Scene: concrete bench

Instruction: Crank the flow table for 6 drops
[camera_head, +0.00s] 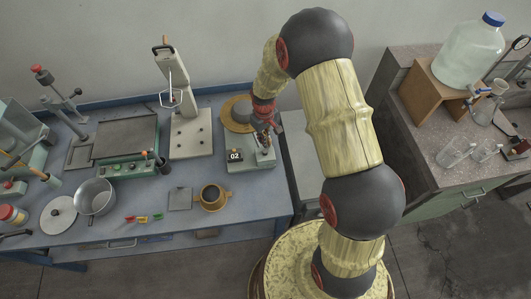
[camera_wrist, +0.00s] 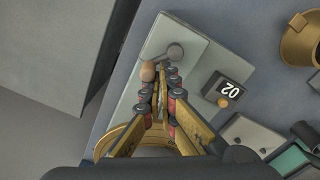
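The flow table shows a round brass top (camera_head: 236,114) and a grey-green base (camera_head: 262,155). Its counter (camera_head: 234,156) reads 02; it shows upside down in the wrist view (camera_wrist: 229,89). The crank hub (camera_wrist: 175,52) sits on the base, with a wooden crank knob (camera_wrist: 147,72) at lower left of it. My gripper (camera_wrist: 161,80) is over the base at the crank, its fingertips close together and right beside the knob. The fingers hide part of the crank, so I cannot tell whether they grip it. In the head view my gripper (camera_head: 266,127) is small and partly hidden.
A brass mould (camera_head: 212,196) and a grey plate (camera_head: 180,199) lie in front of the flow table. A tall white press stand (camera_head: 190,130) rises to its left. A pot (camera_head: 95,196) stands further left. A grey side cabinet (camera_head: 303,160) stands beyond the bench's right edge.

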